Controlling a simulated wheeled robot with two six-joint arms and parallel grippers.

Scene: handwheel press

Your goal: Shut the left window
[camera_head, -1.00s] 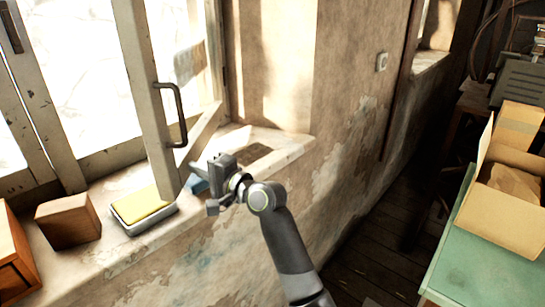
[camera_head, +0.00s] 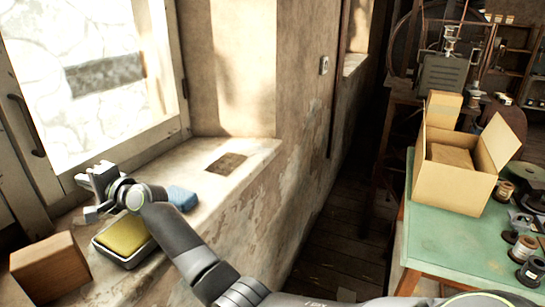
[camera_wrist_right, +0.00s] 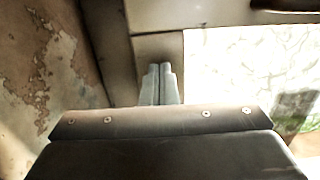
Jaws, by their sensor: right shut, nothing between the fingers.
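The near window's wooden sash (camera_head: 158,140) stands at the left of the head view, lying in or close to its frame. Its dark handle (camera_head: 28,125) is on the sash's left upright. I cannot tell whether the sash sits fully flush. My right gripper (camera_head: 88,194) is at the sash's lower part, above the sill. Its fingers are shut and empty; they also show in the right wrist view (camera_wrist_right: 160,84), pointing at pale woodwork. Contact with the sash cannot be told. My left gripper is not in view.
The sill (camera_head: 235,163) holds a wooden block (camera_head: 50,266), a yellow sponge in a tray (camera_head: 124,236) and a blue sponge (camera_head: 182,198). A green table (camera_head: 440,240) with an open cardboard box (camera_head: 458,185) stands at right. Dark floor lies between wall and table.

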